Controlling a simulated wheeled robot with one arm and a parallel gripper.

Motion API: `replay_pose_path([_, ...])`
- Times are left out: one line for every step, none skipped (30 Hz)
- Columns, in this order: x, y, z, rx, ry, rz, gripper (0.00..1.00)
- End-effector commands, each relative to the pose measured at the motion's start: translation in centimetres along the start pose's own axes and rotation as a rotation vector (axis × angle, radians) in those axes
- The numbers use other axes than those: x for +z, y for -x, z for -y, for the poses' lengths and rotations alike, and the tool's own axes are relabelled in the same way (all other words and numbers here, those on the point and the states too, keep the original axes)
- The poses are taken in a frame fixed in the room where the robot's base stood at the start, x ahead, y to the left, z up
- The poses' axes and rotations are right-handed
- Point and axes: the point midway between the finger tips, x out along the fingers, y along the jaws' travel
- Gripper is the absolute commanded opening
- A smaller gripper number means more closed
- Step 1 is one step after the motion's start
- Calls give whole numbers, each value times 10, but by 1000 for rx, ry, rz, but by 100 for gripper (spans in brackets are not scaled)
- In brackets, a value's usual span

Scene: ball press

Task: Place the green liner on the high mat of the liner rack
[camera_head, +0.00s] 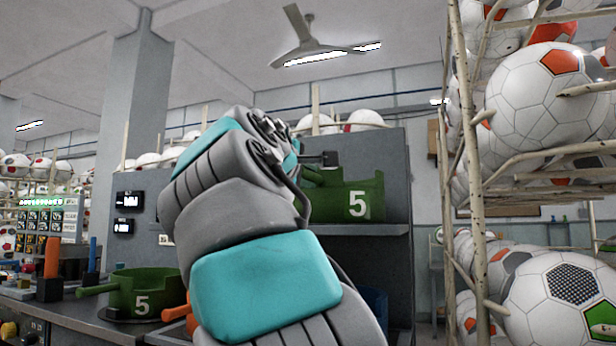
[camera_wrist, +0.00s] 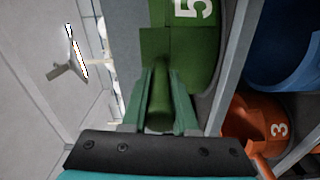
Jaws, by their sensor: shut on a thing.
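A green liner (camera_head: 358,202) marked 5 is at the upper shelf of the grey liner rack (camera_head: 375,155), upright in the head view. Its base is level with the shelf board (camera_head: 385,230); I cannot tell whether it rests on it or hovers just above. It also shows at the top of the wrist view (camera_wrist: 185,55). My gripper (camera_wrist: 160,92) is shut on the liner's handle, one teal finger on each side. In the head view my arm hides the grip and the liner's left part. The high mat is not clearly visible.
Below the shelf are a blue liner (camera_wrist: 285,45) and an orange liner (camera_wrist: 250,122) marked 3. Another green liner (camera_head: 150,292) marked 5 stands on the bench at left, near orange and blue upright handles. A ball rack (camera_head: 475,180) stands close at right.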

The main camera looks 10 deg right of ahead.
Motion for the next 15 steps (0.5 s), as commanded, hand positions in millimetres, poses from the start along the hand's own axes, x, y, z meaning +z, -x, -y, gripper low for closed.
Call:
replay_pose_path([0, 1, 0, 3, 0, 0, 0])
replay_pose_path([1, 1, 1, 3, 0, 0, 0])
replay_pose_path([1, 1, 2, 3, 0, 0, 0])
replay_pose_path([0, 1, 1, 2, -1, -1, 31])
replay_pose_path([0, 1, 1, 2, -1, -1, 34])
replay_pose_path([0, 1, 1, 2, -1, -1, 38])
replay_pose_path([0, 1, 1, 2, -1, -1, 42])
replay_pose_path([0, 0, 1, 2, -1, -1, 45])
replay_pose_path([0, 0, 1, 2, -1, -1, 50])
replay_pose_path([0, 0, 2, 1, -1, -1, 53])
replay_pose_path([0, 0, 2, 1, 0, -1, 56])
replay_pose_path([0, 0, 2, 1, 0, -1, 57])
replay_pose_path([0, 0, 2, 1, 0, -1, 57])
replay_pose_path([0, 0, 2, 1, 0, -1, 57])
replay_pose_path([0, 0, 2, 1, 0, -1, 57])
